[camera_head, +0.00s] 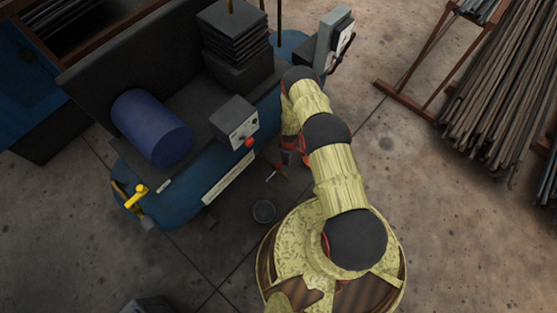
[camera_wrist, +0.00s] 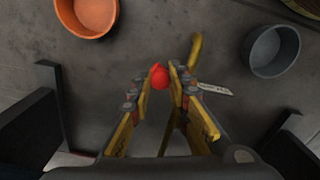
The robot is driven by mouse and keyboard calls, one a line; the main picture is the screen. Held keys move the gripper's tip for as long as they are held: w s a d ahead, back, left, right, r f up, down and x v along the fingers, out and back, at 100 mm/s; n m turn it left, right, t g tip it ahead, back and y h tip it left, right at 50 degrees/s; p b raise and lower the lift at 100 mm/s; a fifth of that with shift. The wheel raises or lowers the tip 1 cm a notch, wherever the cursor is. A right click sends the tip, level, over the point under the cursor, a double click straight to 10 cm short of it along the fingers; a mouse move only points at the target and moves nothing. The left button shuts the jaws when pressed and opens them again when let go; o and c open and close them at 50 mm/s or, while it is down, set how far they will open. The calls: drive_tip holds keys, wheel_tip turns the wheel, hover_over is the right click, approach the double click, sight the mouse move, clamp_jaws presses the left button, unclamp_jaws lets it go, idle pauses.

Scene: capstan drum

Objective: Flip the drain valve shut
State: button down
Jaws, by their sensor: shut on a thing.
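In the wrist view, a round red knob (camera_wrist: 158,77) sits between the fingertips of my gripper (camera_wrist: 160,78), which is shut on it. It looks like the end of the drain valve's handle; the rest of the handle and the valve body are mostly hidden by the fingers. A yellow bar (camera_wrist: 195,48) with a white tag (camera_wrist: 214,88) runs behind the right finger. In the head view my gripper is low beside the front of the blue machine (camera_head: 190,200), largely hidden by my arm. A small dark rod with a red end (camera_head: 278,167) shows just left of it.
A grey bucket (camera_head: 264,211) stands on the floor; it also shows in the wrist view (camera_wrist: 274,52). An orange bucket (camera_wrist: 88,14) stands at upper left there. The machine carries a blue drum (camera_head: 152,128) and a grey control box (camera_head: 235,122). Racked bars (camera_head: 500,90) lie right, beyond open floor.

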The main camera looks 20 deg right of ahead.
idle(0.3)
drive_tip(key=c, duration=1.7)
unclamp_jaws()
drive_tip(key=shift+o, duration=0.3)
drive_tip(key=shift+w+r, duration=0.1)
drive_tip(key=shift+r, duration=0.45)
wheel_tip(320, 180, up, 11)
